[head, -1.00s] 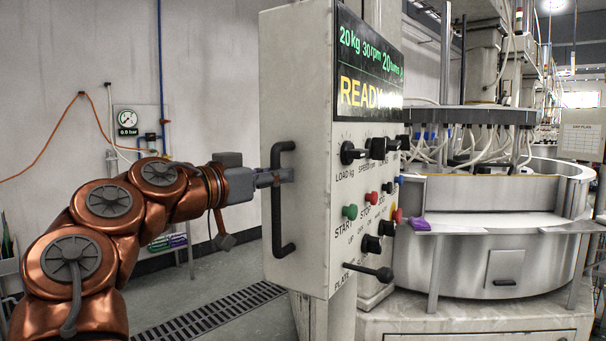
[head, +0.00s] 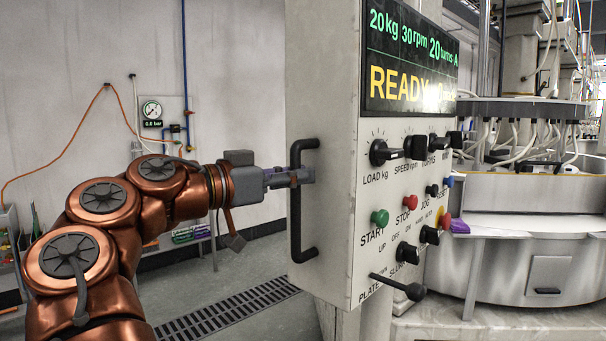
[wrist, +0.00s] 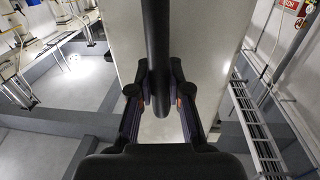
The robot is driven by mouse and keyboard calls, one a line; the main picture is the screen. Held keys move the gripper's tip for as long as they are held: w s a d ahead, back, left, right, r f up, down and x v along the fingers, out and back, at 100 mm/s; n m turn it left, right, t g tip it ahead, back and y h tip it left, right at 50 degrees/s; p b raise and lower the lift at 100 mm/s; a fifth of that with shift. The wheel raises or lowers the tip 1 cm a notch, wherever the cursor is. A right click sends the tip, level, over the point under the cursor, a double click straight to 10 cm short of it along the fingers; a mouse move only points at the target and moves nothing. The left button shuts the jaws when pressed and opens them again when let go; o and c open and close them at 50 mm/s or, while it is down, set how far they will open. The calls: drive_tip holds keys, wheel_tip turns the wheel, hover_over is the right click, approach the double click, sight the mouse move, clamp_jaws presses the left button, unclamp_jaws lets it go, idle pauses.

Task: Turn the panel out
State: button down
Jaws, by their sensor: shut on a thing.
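The control panel (head: 403,235) is a pale upright box with a display reading READY, knobs and coloured buttons on its front face. A black bar handle (head: 296,225) stands on its left side. My gripper (head: 302,177) reaches in from the left and is shut on the handle near its upper part. In the wrist view the handle (wrist: 157,50) runs between the two fingers of my gripper (wrist: 160,104), with the panel's pale side (wrist: 205,50) behind it. The fingers partly hide the handle there.
The round lapping machine (head: 540,265) stands behind the panel on the right. A floor drain grate (head: 225,312) runs below. A pressure gauge (head: 151,110) and an orange hose (head: 60,148) hang on the left wall. The floor left of the panel looks clear.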

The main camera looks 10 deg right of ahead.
drive_tip(key=shift+w+a+r+t, duration=0.15)
drive_tip(key=shift+a+r+t, duration=0.05)
drive_tip(key=shift+a+t, duration=0.1)
drive_tip(key=c, duration=1.5)
unclamp_jaws()
drive_tip(key=shift+c, duration=0.2)
drive_tip(key=shift+o, duration=0.8)
drive_tip(key=shift+w, duration=0.15)
drive_tip(key=shift+o, duration=1.4)
drive_tip(key=shift+d+f, duration=0.1)
drive_tip(key=shift+f, duration=0.05)
drive_tip(key=v, duration=1.2)
